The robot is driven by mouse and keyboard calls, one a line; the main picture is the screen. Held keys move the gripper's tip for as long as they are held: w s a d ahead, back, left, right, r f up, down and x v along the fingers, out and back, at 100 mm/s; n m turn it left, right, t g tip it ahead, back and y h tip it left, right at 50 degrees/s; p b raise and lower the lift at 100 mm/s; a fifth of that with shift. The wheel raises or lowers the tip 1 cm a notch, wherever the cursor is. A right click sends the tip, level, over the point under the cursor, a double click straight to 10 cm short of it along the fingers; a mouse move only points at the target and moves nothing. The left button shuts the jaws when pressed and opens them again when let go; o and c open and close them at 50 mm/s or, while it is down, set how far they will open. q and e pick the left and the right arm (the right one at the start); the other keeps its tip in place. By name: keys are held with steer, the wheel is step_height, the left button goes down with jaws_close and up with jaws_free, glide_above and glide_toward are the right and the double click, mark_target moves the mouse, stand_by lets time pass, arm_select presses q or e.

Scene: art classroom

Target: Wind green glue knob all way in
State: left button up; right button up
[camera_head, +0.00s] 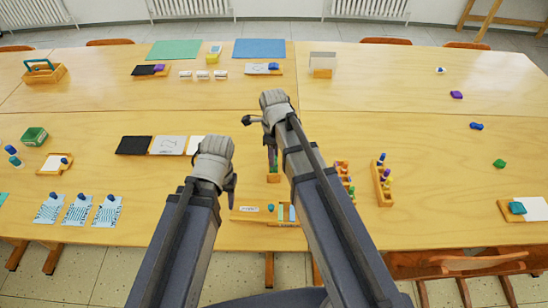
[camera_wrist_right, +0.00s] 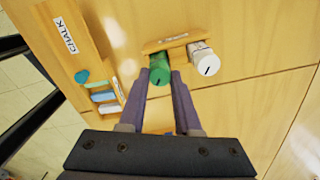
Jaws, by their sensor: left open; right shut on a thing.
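The green glue stick (camera_wrist_right: 159,64) sits in a small wooden holder (camera_wrist_right: 172,42) beside a white glue stick (camera_wrist_right: 204,56). A dark mark shows on the end of its knob (camera_wrist_right: 158,77). My right gripper (camera_wrist_right: 160,78) is shut on the green knob, one finger on each side. In the head view my right gripper (camera_head: 271,152) points down at the holder (camera_head: 273,178), which it partly hides. My left gripper (camera_head: 233,186) is open and empty, left of the holder above the table. How far the knob is wound cannot be told.
A wooden chalk tray (camera_head: 247,215) lies close to the holder, toward the table's front edge. Wooden racks with coloured pieces (camera_head: 383,186) stand to the right. A black pad and cards (camera_head: 134,145) lie to the left. The table's right middle is mostly clear.

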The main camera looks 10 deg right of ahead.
steer(key=n, duration=0.8)
steer(key=shift+n, duration=0.3)
steer(key=o, duration=1.4)
steer(key=shift+o, duration=0.2)
steer(key=m, duration=1.1)
steer(key=shift+m, duration=0.3)
steer(key=shift+s, duration=0.1)
